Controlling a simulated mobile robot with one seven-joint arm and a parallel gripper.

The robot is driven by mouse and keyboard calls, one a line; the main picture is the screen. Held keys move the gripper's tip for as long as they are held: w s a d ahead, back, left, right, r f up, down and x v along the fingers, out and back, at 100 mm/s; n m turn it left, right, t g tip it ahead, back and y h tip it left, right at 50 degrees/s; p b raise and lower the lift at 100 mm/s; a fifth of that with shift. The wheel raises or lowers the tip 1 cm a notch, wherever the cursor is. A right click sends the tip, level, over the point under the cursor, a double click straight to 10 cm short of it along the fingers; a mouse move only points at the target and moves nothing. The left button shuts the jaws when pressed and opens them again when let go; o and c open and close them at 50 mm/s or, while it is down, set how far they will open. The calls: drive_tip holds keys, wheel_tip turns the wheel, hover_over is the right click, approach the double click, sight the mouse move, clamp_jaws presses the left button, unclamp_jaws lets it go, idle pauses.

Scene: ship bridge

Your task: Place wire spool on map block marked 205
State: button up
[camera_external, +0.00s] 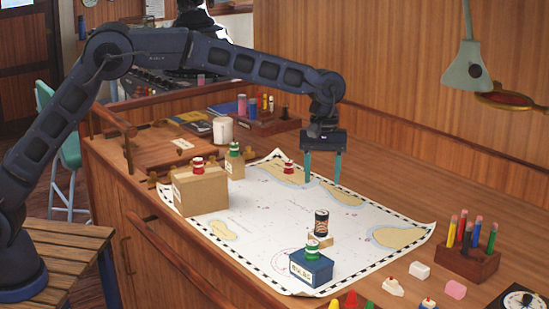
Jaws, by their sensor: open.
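My gripper (322,174) points down with its two teal fingers apart and nothing between them. It is over the far right part of the white map (255,235). What looks like the wire spool (321,222), dark with a copper-brown band, stands upright near the map's front middle, on or just behind a small wooden piece (318,241). The gripper is above and behind it. A blue block (311,269) with a pale label and a green-and-white piece on top stands in front. A large tan block (200,191) and a smaller tan block (235,168) stand left. I cannot read 205 on any label.
A pencil holder (468,262) stands at right, near erasers (455,289) and small boats (393,287). Red and yellow cones (350,299) are at the front edge. A white mug (222,131) and books stand at the back left. The map's middle is clear.

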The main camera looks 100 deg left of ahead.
drive_tip(key=s+d+r+m+t, duration=0.1)
drive_tip(key=s+d+r+m, duration=0.2)
drive_tip(key=s+d+r, duration=0.45)
drive_tip(key=s+d+r+m, duration=0.2)
drive_tip(key=s+r, duration=0.2)
drive_tip(key=s, duration=0.6)
drive_tip(key=s+d+r+m+t, duration=0.1)
drive_tip(key=s+d+r+m, duration=0.3)
drive_tip(key=s, duration=0.5)
drive_tip(key=s+d+f+m+t, duration=0.1)
drive_tip(key=s+d+f+m, duration=0.1)
drive_tip(key=s, duration=0.8)
drive_tip(key=s+d+f+m+y, duration=0.1)
drive_tip(key=s+d+f+m, duration=0.1)
drive_tip(key=s, duration=0.8)
drive_tip(key=s+d+f+m+t, duration=0.1)
drive_tip(key=s+d+m, duration=0.3)
drive_tip(key=s, duration=0.7)
drive_tip(key=shift+f+m+t+y, duration=0.3)
drive_tip(key=shift+f+m, duration=0.1)
drive_tip(key=shift+f, duration=0.4)
drive_tip(key=shift+d, duration=0.1)
